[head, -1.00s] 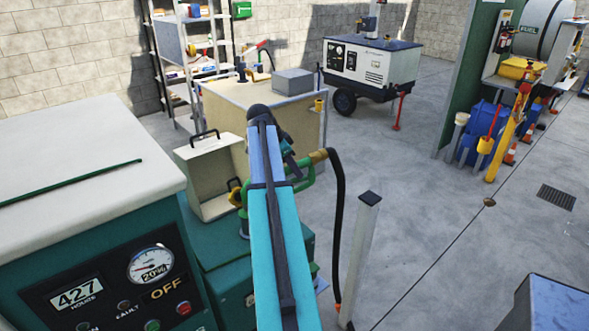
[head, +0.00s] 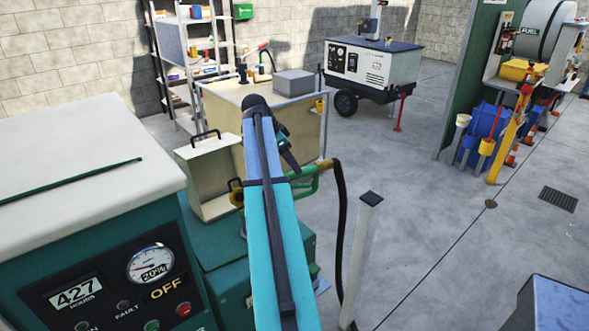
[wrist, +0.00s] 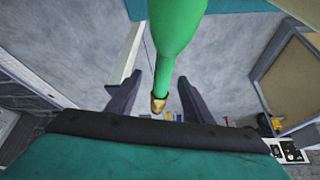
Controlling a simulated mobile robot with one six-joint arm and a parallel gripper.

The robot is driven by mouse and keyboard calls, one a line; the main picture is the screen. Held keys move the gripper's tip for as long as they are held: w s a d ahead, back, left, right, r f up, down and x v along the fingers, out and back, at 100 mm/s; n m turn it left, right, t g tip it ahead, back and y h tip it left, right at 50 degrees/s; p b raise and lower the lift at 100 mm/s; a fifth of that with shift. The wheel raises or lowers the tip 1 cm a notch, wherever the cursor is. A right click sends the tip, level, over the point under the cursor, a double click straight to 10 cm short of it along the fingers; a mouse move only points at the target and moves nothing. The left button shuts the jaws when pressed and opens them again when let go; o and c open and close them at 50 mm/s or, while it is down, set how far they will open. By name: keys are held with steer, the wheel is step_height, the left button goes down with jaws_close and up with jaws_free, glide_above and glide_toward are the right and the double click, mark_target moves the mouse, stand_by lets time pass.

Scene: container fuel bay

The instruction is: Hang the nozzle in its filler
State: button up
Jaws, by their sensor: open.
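The green nozzle (head: 308,183) is beside my arm in the head view, with its black hose (head: 341,235) hanging down on the right. My gripper (head: 287,150) is near the nozzle, partly hidden. In the wrist view, my gripper (wrist: 159,78) has its dark fingers apart; the green nozzle (wrist: 176,45) with a brass end shows between them, with gaps visible.
A green generator (head: 110,270) with a white top stands at left. A pale post (head: 360,260) stands right of the hose.

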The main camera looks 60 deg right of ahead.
steer(key=b+v, duration=0.2)
steer(key=v, duration=0.8)
steer(key=shift+r, duration=0.2)
stand_by(0.6)
